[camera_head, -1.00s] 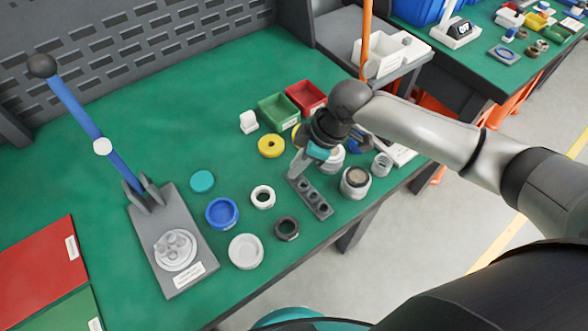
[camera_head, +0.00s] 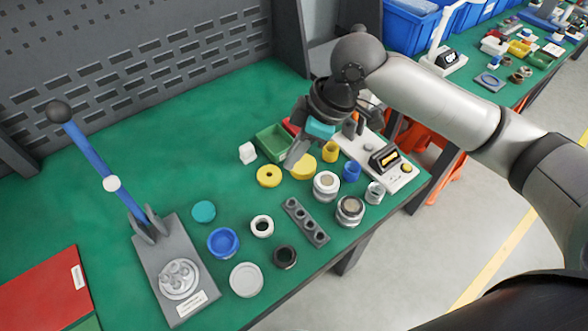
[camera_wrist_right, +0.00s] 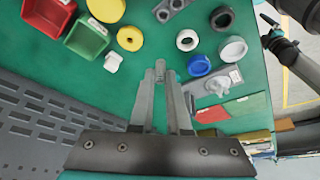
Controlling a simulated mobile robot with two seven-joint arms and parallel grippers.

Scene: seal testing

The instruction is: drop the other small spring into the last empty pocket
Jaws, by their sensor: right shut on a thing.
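My right gripper (camera_head: 292,160) is over the table beside the yellow rings. In the wrist view its fingers (camera_wrist_right: 167,74) are shut on a small coiled spring (camera_wrist_right: 170,77). The gripper hides the spring in the head view. A grey block with a row of round pockets (camera_head: 305,222) lies on the table, below and right of the gripper; what is in its pockets is too small to tell. A dark arm part, likely my left gripper (camera_wrist_right: 270,28), shows at the wrist view's edge.
Blue (camera_head: 223,241), white (camera_head: 262,226) and black (camera_head: 285,256) rings lie between block and press. The press's blue lever (camera_head: 95,160) rises at the left. Green bin (camera_head: 272,142) and white instrument (camera_head: 385,162) stand behind.

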